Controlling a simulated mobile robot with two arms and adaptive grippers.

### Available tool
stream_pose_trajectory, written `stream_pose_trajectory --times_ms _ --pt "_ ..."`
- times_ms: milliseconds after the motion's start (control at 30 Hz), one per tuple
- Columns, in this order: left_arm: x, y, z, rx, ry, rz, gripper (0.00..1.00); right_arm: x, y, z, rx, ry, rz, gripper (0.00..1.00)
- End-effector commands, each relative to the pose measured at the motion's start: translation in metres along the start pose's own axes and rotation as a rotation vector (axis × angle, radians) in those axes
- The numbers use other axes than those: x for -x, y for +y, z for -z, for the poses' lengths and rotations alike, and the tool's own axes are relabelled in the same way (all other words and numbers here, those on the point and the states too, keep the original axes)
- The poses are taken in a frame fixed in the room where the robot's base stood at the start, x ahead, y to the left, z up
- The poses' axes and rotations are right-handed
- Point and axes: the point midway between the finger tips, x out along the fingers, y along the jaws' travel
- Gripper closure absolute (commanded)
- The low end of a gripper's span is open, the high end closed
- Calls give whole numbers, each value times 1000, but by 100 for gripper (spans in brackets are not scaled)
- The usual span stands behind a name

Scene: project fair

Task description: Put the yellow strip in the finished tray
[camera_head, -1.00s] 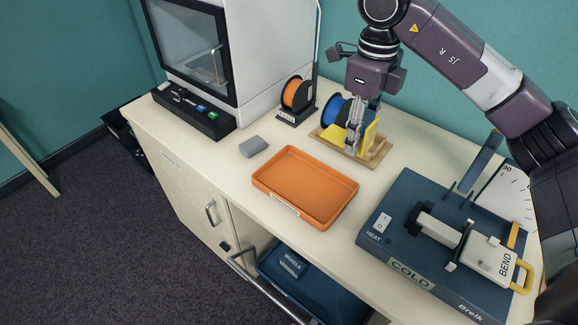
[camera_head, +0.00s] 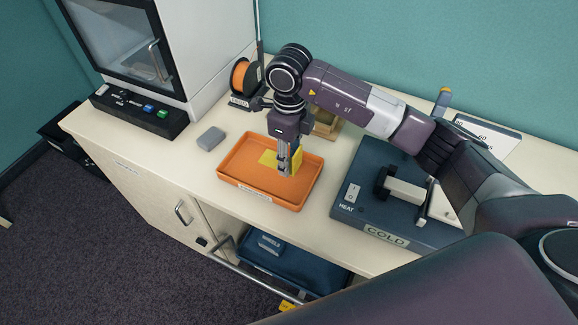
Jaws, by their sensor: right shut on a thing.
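The yellow strip (camera_head: 267,158) is in my right gripper (camera_head: 284,171), which is shut on it. The gripper points down over the right part of the orange tray (camera_head: 230,171). The strip shows beside the fingers, over the tray's floor; I cannot tell whether it touches the floor. The tray has a label on its front wall, too small to read here. Part of the strip is hidden behind the fingers. My left gripper is not in view.
A grey block (camera_head: 211,138) lies left of the tray. A 3D printer (camera_head: 150,60) and an orange spool (camera_head: 245,78) stand behind. A blue heater-bender marked COLD (camera_head: 385,236) is on the right. A wooden stand (camera_head: 327,127) is partly behind my arm. A blue bin (camera_head: 290,268) is below.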

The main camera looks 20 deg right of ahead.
Motion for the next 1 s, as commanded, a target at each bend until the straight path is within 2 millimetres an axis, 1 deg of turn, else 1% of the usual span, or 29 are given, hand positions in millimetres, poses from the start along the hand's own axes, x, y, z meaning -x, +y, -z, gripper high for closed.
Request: stream_pose_trajectory --times_ms 33,100,167,333,433,533,733,867,900,1000 --pt "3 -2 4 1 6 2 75 -4 0 0 -1 0 -1 88" --pt "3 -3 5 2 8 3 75 -10 0 0 -1 1 -1 88" --pt "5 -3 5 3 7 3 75 -14 0 0 -1 1 -1 88" --pt "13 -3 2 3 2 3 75 -39 0 0 -1 2 -2 88" --pt "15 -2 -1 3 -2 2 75 -50 0 0 -1 0 -1 88" --pt "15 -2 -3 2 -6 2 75 -54 0 -1 0 -2 1 88" --pt "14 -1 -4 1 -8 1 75 -54 0 -1 0 -2 1 88" --pt "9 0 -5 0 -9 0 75 -59 -1 -1 0 -2 1 88" --pt "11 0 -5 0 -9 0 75 -57 0 -1 0 -2 1 60" --pt "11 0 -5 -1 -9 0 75 -57 0 -1 0 -1 1 49"
